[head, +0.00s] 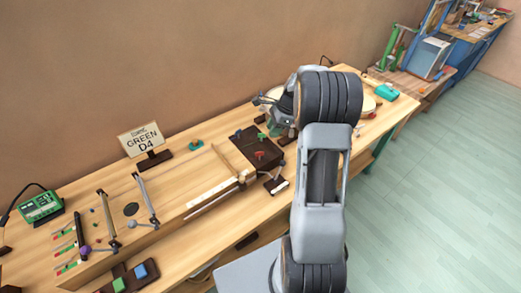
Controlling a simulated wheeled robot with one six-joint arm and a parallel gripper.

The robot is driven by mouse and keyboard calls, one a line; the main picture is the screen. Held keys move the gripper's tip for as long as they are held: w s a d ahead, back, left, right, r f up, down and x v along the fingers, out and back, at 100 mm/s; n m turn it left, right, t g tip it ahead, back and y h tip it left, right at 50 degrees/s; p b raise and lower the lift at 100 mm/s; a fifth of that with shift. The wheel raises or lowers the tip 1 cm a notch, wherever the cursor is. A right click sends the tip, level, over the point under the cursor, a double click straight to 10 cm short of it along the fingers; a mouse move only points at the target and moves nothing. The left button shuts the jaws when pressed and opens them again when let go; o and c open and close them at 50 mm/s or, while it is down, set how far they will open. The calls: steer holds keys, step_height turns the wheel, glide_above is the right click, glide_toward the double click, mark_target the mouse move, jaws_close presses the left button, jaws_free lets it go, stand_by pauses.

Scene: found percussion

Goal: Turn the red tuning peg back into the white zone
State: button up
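The red tuning peg (260,155) stands on a dark block (268,165) near the middle of the workbench. A green peg (262,135) and a small blue peg (238,133) are on the same dark block, behind the red one. The white zone cannot be made out at this size. My gripper (262,99) is above the bench, behind and apart from the red peg. It is small and partly hidden by my arm, so its opening cannot be told.
A sign reading "GREEN D4" (141,140) stands at the back left, with a green display (41,206) further left. A long wooden instrument with metal posts (146,198) fills the left bench. A teal object (386,92) lies at the far right end.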

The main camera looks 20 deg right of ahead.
mark_target(260, 154)
steer(key=p+x, duration=0.1)
steer(key=x, duration=1.1)
steer(key=shift+a+f, duration=0.1)
steer(key=shift+f, duration=0.15)
jaws_close()
